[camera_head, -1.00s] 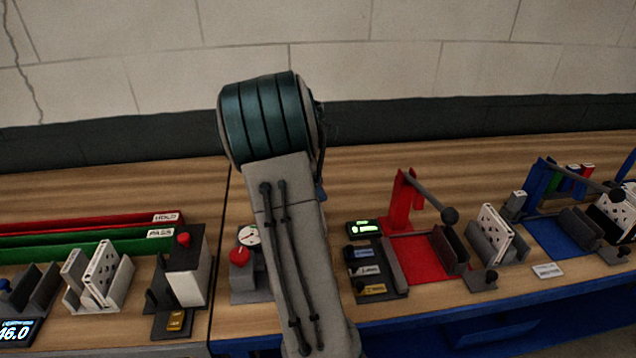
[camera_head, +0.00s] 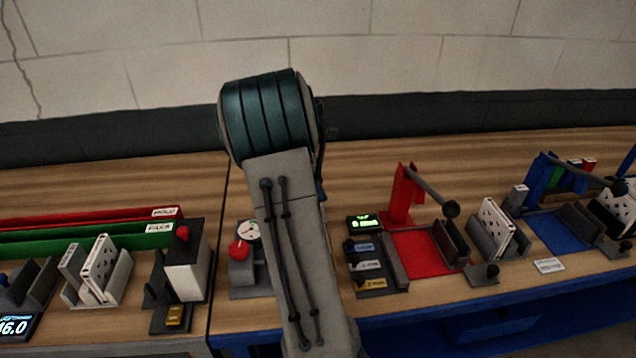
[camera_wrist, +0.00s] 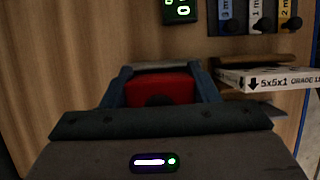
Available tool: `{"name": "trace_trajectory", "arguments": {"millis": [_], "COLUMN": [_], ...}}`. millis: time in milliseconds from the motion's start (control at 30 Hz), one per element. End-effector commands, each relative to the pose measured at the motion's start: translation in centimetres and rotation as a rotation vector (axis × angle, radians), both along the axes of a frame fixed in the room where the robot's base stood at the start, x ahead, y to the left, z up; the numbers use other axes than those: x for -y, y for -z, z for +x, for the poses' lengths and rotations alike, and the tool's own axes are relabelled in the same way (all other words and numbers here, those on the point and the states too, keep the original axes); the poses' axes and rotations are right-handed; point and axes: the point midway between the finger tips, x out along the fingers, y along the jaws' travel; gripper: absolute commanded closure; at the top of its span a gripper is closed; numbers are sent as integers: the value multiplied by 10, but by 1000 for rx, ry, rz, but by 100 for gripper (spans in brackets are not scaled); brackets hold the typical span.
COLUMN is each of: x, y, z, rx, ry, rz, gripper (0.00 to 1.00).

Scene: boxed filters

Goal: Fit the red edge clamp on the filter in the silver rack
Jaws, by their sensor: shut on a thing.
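In the wrist view, my gripper (camera_wrist: 163,88) is shut on a red block-like piece, which I take for the red edge clamp (camera_wrist: 160,90). A white boxed filter marked 5x5x1 (camera_wrist: 270,79) lies to the right of the fingers, its printed edge facing the camera; a gap or contact with the clamp cannot be told. The rack under that filter is not clear. In the head view, my arm hides the gripper, the clamp and this filter. Other racks with white filters show there: a light grey one (camera_head: 121,277) at left and a darker grey one (camera_head: 484,242) at right.
A small lit display (camera_head: 364,223) and a labelled clamp panel (camera_head: 398,277) stand just right of my arm. A gauge with a red knob (camera_head: 239,250) stands left of it. A red lever station (camera_head: 403,198) and a blue one (camera_head: 538,180) stand further right.

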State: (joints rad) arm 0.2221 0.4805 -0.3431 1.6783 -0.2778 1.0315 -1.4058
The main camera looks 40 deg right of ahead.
Motion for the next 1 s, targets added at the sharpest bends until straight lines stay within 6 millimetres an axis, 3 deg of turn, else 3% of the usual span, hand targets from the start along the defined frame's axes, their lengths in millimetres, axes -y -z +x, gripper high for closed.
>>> {"name": "trace_trajectory", "arguments": {"millis": [233,267,333,667,1000], "x": [0,0,0,-1,-13], "y": [6,5,5,3,-37], "z": [0,0,0,0,8], "rx": [-1,0,-1,0,1], "ry": [0,0,0,-1,-2], "rz": [0,0,0,0,1], "gripper": [69,40,21,20,20]}}
